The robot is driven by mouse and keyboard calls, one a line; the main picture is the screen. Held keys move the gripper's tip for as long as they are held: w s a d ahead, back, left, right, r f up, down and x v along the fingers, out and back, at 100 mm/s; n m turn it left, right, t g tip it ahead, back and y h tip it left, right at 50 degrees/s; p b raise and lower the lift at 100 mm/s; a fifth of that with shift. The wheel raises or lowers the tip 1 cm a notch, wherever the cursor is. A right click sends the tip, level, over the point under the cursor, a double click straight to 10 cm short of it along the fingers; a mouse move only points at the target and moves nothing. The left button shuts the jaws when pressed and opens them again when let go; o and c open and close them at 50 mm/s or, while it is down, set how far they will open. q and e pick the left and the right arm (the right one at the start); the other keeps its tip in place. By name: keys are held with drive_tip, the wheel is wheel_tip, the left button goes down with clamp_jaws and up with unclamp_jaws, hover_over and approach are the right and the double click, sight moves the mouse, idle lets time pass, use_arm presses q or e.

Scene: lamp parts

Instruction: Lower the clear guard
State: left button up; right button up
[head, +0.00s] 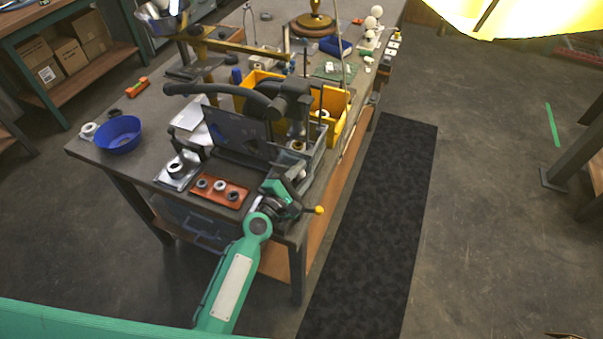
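A dark bench press (285,98) with a long curved handle stands on the near part of the workbench. What looks like the clear guard (317,158) is a see-through, grey-blue panel at the press's near right side; its exact outline and tilt are hard to tell. My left gripper (294,186) is at the bench's near right corner, just below the panel. My green wrist hides its fingers, so I cannot tell whether they touch the guard. A yellow ball knob (319,210) shows just right of the wrist. My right gripper is not in view.
An orange tray (219,191) with small rings, a metal plate fixture (178,171) and a blue bowl (118,135) lie left of my wrist. Yellow bins (330,108) stand behind the press. A dark mat (380,210) covers clear floor at right.

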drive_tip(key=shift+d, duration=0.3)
use_arm(q)
drive_tip(key=shift+a, duration=0.1)
